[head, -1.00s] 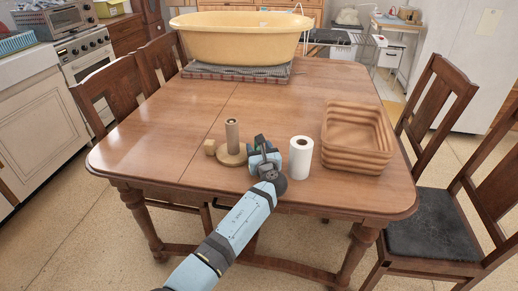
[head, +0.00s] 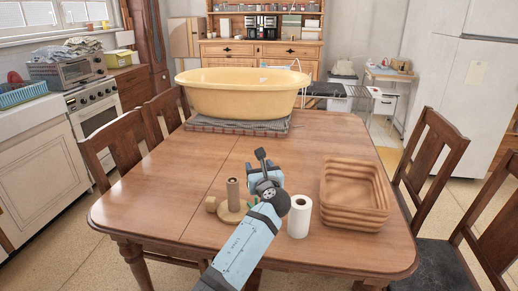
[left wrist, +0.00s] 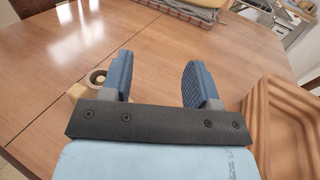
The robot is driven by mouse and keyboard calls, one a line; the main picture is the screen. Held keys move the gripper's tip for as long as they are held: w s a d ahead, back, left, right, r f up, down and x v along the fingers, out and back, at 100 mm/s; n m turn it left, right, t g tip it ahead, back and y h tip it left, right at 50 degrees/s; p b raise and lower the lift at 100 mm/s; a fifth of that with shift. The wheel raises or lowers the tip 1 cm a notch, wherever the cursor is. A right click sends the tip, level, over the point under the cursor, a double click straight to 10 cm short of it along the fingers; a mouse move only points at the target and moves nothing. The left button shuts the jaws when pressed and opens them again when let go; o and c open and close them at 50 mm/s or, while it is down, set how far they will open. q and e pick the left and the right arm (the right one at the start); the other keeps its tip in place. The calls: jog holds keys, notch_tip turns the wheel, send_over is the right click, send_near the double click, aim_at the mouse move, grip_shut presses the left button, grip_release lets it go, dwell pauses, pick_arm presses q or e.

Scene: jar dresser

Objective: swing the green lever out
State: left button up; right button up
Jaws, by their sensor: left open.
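A wooden dresser (head: 290,62) with shelves of small jars stands against the back wall, too far off to show fine detail. My left gripper (head: 262,165) is above the near part of the wooden table, close to an upright wooden peg on a round base (head: 233,192). In the left wrist view my left gripper (left wrist: 157,72) has its two blue fingers wide apart with nothing between them but tabletop behind. My right gripper is in neither view.
The table (head: 160,215) also bears a small wooden block (head: 211,204), a white paper roll (head: 300,217), a ribbed brown basket (head: 355,212) and a yellow tub (head: 240,98) on a grey mat (head: 240,126). Chairs (head: 440,150) flank it. The table's left half is mostly clear.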

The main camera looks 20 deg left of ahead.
pick_arm(q)
notch_tip(320, 180, up, 5)
jog(key=shift+r+p, duration=0.1)
jog(key=shift+p, duration=0.3)
jog(key=shift+c, duration=0.2)
jog(key=shift+a+f, duration=0.1)
jog(key=shift+f, duration=0.15)
jog(key=c, duration=0.4)
jog(key=f, duration=0.1)
jog(key=s+a+f, duration=0.1)
jog(key=a+f+m+t+h+b, duration=0.1)
jog(key=shift+s, duration=0.25)
grip_shut()
jog(key=s+a+f+m+h+b, duration=0.25)
jog(key=s+f+m+h, duration=0.55)
jog(key=s+f+h, duration=0.65)
jog(key=shift+y, duration=0.75)
jog(key=b+x, duration=0.1)
jog(key=x, duration=0.6)
jog(key=d+f+b+x, duration=0.1)
jog(key=x, duration=0.3)
jog(key=shift+w+d+b, duration=0.1)
jog(key=shift+d+b, duration=0.05)
jog(key=shift+b, duration=0.2)
